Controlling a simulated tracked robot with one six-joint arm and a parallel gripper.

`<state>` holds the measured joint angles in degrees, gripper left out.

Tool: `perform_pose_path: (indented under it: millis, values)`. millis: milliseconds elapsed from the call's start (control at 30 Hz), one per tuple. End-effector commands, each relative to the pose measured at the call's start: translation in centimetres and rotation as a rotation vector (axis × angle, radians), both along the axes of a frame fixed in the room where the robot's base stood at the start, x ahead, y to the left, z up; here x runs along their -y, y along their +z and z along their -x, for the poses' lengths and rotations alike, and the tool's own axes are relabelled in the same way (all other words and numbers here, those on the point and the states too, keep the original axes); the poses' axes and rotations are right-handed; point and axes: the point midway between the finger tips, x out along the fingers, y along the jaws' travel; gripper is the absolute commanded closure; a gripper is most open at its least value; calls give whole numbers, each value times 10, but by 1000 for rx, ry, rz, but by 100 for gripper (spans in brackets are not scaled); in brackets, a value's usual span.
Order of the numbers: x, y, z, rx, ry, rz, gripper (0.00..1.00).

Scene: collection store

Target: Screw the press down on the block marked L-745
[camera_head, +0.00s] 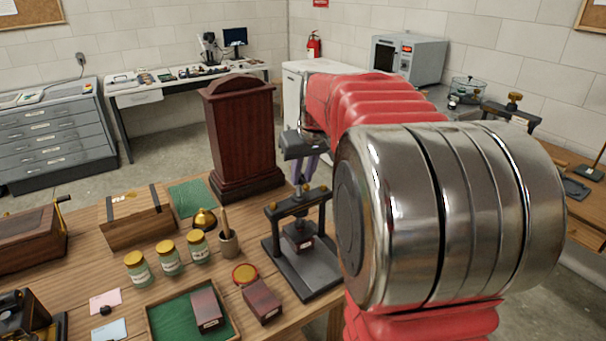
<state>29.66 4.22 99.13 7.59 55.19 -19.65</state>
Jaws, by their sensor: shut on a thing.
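A dark screw press (316,268) stands near the table's right edge, with two yellow-topped posts and a crossbar. A dark red block (298,236) with a pale label sits inside it under the press plate; the label is too small to read. My gripper (301,181) points down over the middle of the crossbar, its purple fingers shut on the top of the press screw. The grip itself is small and partly hidden. Two more dark red labelled blocks lie left of the press: one (206,311) in a green-lined tray, one (263,302) on the table.
A tall dark wooden case (240,140) stands close behind the press. My arm hides the area right of the press.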

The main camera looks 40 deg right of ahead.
Motion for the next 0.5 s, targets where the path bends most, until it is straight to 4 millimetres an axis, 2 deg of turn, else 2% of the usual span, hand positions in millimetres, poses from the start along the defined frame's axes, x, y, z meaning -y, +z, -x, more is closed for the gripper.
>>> perform_pose_path:
  millis: [500]
  values:
    - [-3, 0, -1, -1, -113, -1, 100]
